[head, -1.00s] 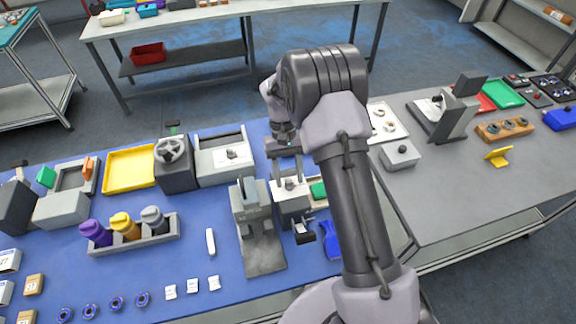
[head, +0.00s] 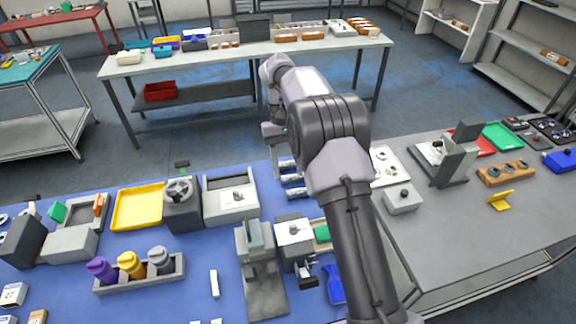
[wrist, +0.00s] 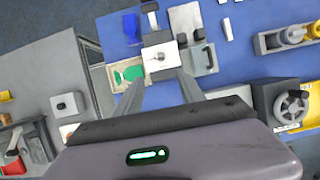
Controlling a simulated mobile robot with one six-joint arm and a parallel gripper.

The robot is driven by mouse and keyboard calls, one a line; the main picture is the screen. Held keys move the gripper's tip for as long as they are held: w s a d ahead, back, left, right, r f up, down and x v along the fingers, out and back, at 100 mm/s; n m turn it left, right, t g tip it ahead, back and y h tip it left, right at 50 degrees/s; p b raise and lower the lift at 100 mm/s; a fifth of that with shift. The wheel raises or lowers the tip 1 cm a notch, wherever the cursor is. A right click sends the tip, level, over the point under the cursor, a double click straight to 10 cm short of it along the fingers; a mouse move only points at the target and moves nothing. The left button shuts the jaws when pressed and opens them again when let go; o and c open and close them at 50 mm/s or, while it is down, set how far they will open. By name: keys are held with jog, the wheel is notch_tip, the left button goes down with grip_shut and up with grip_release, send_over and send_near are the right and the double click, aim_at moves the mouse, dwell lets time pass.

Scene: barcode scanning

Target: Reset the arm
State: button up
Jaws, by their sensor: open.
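My gripper (head: 291,178) is raised above the far edge of the blue table, partly hidden behind my arm in the head view. In the wrist view my gripper (wrist: 160,84) shows two spread grey fingers with nothing between them. The fingers point toward a small device with a white top (wrist: 158,57), which lies well below and beyond them. In the head view this device (head: 293,232) stands on the blue table left of my arm.
A grey stand (head: 262,285), yellow tray (head: 138,207) and bottle rack (head: 140,283) occupy the blue table (head: 210,243). A grey table (head: 455,225) with a small box (head: 403,199) is to the right. Open floor (head: 225,125) separates these from the back table (head: 290,47).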

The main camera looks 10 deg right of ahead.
jog(key=s+a+r+m+t+y+b, duration=0.1)
jog(key=s+t+b, duration=0.2)
jog(key=s+b, duration=0.4)
jog(key=s+a+r+m+t+b, duration=0.1)
jog(key=s+r+t+b, duration=0.1)
jog(key=s+b, duration=0.6)
jog(key=s+a+f+m+t+y+b, duration=0.1)
jog(key=s+a+f+m+t+b, duration=0.1)
jog(key=s+f+t+b, duration=0.3)
jog(key=s+f+b, duration=0.3)
jog(key=s+f, duration=0.3)
jog(key=s, duration=0.3)
jog(key=shift+s+a, duration=0.15)
jog(key=shift+s, duration=0.05)
